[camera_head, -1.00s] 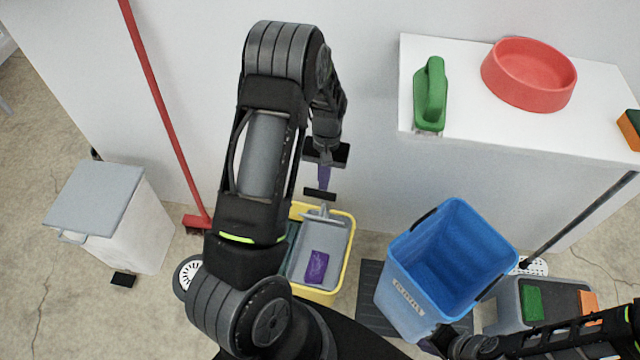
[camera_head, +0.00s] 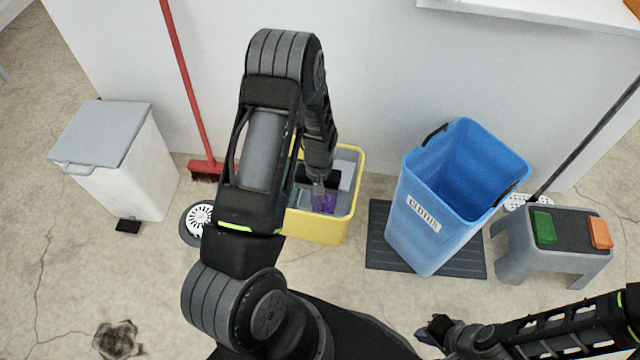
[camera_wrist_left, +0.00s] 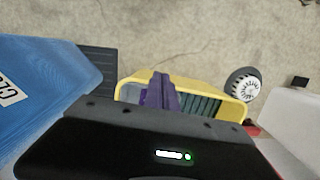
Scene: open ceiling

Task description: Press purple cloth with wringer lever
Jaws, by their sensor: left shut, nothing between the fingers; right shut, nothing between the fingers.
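A yellow mop bucket (camera_head: 316,230) with a grey wringer (camera_head: 346,172) stands on the floor near the wall. The purple cloth (camera_head: 326,204) lies in the wringer, partly hidden by my left gripper (camera_head: 320,190). That gripper points down over the bucket, shut and empty. The wringer lever cannot be made out clearly behind my left arm. My right gripper (camera_head: 430,334) is shut and empty at the lower right, away from the bucket.
A blue bin (camera_head: 425,215) stands on a dark mat (camera_head: 378,250) right of the bucket. A grey stool (camera_head: 555,262) carries green and orange sponges. A white bin (camera_head: 130,170) and red broom (camera_head: 187,85) stand left. Floor in front is mostly clear.

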